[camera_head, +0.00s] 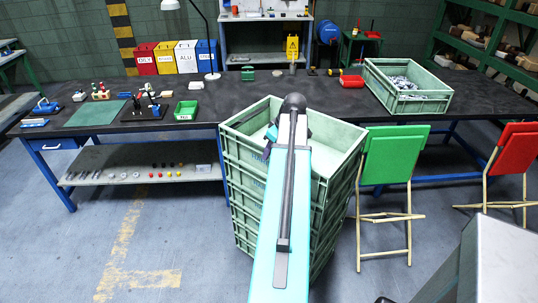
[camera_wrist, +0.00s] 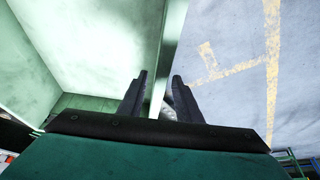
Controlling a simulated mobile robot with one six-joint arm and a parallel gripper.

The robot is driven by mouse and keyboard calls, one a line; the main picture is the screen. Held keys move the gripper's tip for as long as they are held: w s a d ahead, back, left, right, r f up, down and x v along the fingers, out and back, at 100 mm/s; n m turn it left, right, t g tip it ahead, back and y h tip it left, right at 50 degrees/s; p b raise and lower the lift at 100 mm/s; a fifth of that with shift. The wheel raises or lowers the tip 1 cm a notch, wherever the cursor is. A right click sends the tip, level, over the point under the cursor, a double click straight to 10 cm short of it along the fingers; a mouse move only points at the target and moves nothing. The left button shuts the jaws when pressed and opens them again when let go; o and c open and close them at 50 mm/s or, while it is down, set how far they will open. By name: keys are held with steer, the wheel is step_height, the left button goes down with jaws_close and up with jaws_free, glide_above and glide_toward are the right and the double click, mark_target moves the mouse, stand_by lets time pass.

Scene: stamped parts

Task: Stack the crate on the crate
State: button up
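A stack of several pale green crates (camera_head: 340,185) stands on the floor in front of the bench, its top crate (camera_head: 338,135) open and apparently empty. Another green crate (camera_head: 438,106) holds grey metal parts on the right of the bench. In the head view my arm crosses the stack and hides most of my gripper. In the wrist view my gripper (camera_wrist: 160,78) has its two dark fingers apart, with a pale green crate wall (camera_wrist: 171,45) running between them. The crate inside shows on the left and floor on the right. Whether the fingers touch the wall is unclear.
The dark bench (camera_head: 260,92) runs behind the stack, its middle top mostly clear. A green folding chair (camera_head: 395,155) stands close to the stack's right, and a red chair (camera_head: 515,150) farther right. Floor with yellow marking (camera_head: 130,240) is free on the left.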

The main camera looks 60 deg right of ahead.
steer(key=shift+b+v, duration=0.65)
steer(key=shift+v, duration=3.7)
steer(key=shift+w, duration=0.1)
